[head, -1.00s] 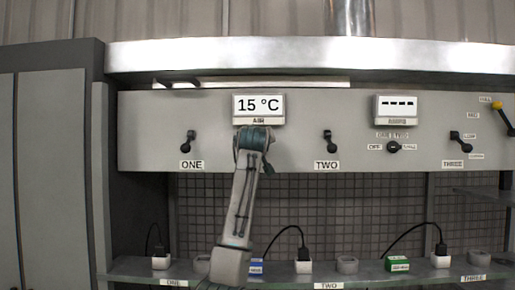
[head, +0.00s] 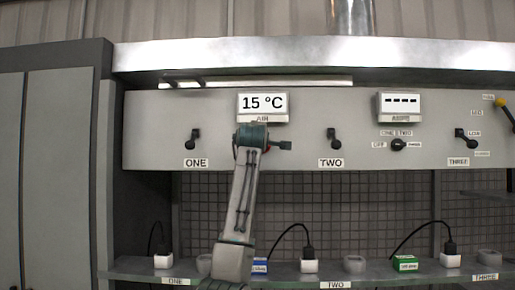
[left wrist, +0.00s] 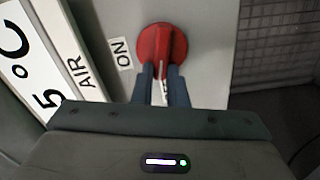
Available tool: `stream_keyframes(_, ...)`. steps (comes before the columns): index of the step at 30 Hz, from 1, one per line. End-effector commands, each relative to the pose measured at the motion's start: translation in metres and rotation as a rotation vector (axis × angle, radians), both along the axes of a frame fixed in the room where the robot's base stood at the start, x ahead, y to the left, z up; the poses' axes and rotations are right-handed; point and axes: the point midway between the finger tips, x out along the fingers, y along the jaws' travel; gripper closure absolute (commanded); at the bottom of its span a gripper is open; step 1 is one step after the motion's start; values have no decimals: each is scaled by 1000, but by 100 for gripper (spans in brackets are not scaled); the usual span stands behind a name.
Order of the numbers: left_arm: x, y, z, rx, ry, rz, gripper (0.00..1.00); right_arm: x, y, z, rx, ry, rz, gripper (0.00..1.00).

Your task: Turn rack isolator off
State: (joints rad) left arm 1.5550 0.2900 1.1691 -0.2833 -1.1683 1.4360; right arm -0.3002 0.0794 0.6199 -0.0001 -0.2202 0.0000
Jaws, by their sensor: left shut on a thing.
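A round red knob (left wrist: 162,52) with a raised ridge is in the left wrist view, on the grey panel beside an ON label (left wrist: 122,54). My left gripper (left wrist: 162,76) is shut on the knob's ridge, with a finger on either side. The ridge runs roughly in line with the fingers. A label below the knob is mostly hidden by the fingers. In the head view my left wrist (head: 252,138) is up against the panel below the 15 °C AIR display (head: 263,103), hiding most of the knob. My right gripper is not in view.
Black levers stand at ONE (head: 194,139), TWO (head: 333,139) and THREE (head: 465,139). A black selector (head: 397,144) sits below the second display. Plugs, cords and small blocks rest on the shelf (head: 205,283). A tall cabinet (head: 55,180) stands left.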

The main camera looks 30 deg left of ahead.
Motion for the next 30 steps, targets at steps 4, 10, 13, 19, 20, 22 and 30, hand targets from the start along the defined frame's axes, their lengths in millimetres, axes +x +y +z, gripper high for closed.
stream_keyframes(4,0,1,-6,-88,-49,1,100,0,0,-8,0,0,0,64)
stream_keyframes(10,0,1,-8,-172,-100,1,100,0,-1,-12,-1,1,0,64)
stream_keyframes(13,0,1,-8,-199,-117,1,100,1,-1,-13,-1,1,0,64)
stream_keyframes(19,1,1,-9,-227,-131,2,100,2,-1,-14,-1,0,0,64)
stream_keyframes(20,1,1,-9,-229,-132,2,100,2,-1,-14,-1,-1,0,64)
stream_keyframes(22,1,1,-9,-231,-134,2,100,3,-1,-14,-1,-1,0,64)
stream_keyframes(30,1,1,-10,-232,-132,2,100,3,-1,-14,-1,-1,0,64)
